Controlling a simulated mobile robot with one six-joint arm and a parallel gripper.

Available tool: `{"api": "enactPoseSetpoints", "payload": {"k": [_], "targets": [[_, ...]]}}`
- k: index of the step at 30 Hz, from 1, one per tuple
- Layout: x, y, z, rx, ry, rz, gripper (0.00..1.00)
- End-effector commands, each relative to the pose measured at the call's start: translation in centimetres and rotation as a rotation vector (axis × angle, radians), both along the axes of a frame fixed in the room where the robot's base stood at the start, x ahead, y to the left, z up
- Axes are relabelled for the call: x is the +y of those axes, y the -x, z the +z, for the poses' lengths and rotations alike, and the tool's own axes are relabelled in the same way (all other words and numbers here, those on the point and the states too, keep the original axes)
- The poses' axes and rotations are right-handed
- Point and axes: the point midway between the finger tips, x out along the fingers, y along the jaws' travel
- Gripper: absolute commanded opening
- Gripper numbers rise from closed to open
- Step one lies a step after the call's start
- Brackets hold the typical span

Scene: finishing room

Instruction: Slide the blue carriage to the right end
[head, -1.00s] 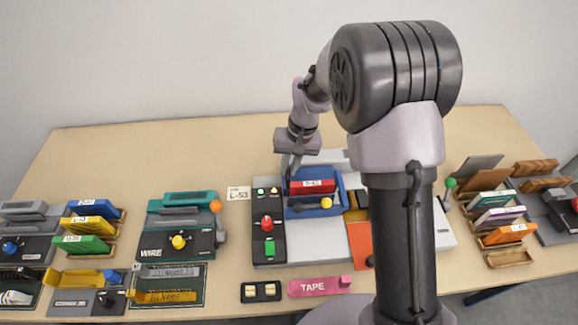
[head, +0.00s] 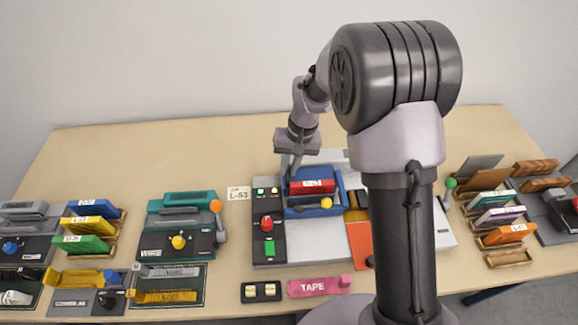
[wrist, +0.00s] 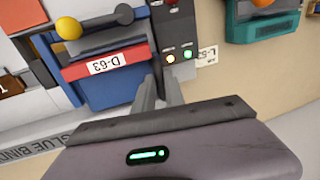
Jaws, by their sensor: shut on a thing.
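The blue carriage (head: 311,211) sits at the left end of a grey machine, close beside a black control panel (head: 267,225). It carries a red block labelled D-63 (head: 313,187) and a yellow ball knob (head: 326,202). In the wrist view the blue carriage (wrist: 112,90) lies left of my fingers, with the red block (wrist: 92,67) across it. My gripper (head: 292,172) reaches down at the carriage's left side. In the wrist view my gripper (wrist: 158,84) is shut at the carriage's edge, beside the panel; the exact contact is partly hidden.
The panel has a red knob and a green button. An orange plate (head: 359,245) lies right of the carriage, and my arm hides part of the machine's right side. A teal WIRE machine (head: 178,238) stands left, wooden racks with coloured blocks stand right. The table's back is clear.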

Motion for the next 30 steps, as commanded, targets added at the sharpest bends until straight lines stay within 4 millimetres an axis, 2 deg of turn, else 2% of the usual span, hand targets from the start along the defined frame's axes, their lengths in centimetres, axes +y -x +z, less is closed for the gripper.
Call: {"api": "enactPoseSetpoints", "payload": {"k": [8, 14, 30], "targets": [[-0.2, -0.1, 0.1, -0.002, 0.0, 0.0, 0.0], [-1.9, -0.1, 0.1, -0.002, 0.0, -0.002, 0.0], [-11.7, -0.1, 0.2, -0.001, 0.001, -0.003, 0.0]]}}
